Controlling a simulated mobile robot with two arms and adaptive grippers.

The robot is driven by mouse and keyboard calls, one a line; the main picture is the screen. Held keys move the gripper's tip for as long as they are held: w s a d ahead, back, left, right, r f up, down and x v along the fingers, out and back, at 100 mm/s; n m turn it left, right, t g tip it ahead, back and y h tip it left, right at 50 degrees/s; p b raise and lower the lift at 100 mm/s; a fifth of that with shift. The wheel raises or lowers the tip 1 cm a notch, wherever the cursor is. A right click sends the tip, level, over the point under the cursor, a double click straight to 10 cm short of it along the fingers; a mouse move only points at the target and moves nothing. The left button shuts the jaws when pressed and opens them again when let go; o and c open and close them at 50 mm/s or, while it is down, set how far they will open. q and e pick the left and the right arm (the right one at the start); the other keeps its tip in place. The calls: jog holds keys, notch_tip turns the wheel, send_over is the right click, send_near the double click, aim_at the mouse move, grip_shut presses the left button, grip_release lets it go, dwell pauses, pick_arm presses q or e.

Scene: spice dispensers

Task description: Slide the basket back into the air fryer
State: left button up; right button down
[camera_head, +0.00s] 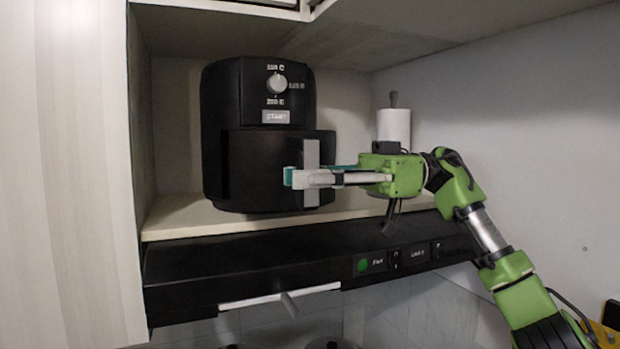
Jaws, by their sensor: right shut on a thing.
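A black air fryer (222,110) stands on a light shelf, with a dial and a label on its upper front. Its basket (262,165) shows as a dark front panel on the lower half and looks slightly forward of the body. A grey vertical handle (311,155) is on the right part of that panel. My right gripper (300,178) comes from the right and is shut on the handle, its fingers lying across it. The inside of the basket is hidden. My left gripper is not in view.
A white paper roll (394,125) on a holder stands behind my right arm. The shelf (175,220) has free room left of the fryer. A black range hood (300,262) lies below, and a pale cabinet side (70,170) closes off the left.

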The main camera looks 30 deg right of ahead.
aim_at(256, 160)
jog(key=shift+w, duration=1.1)
jog(key=shift+w+d, duration=0.1)
jog(key=shift+w, duration=0.25)
jog(key=shift+w+r, duration=0.1)
jog(key=shift+w, duration=0.85)
jog(key=shift+w+d, duration=0.1)
jog(key=shift+w, duration=1.35)
jog(key=shift+w+d, duration=0.1)
jog(key=shift+w, duration=1.15)
jog(key=c, duration=1.8)
grip_release()
jog(key=shift+c, duration=0.2)
jog(key=shift+w, duration=0.15)
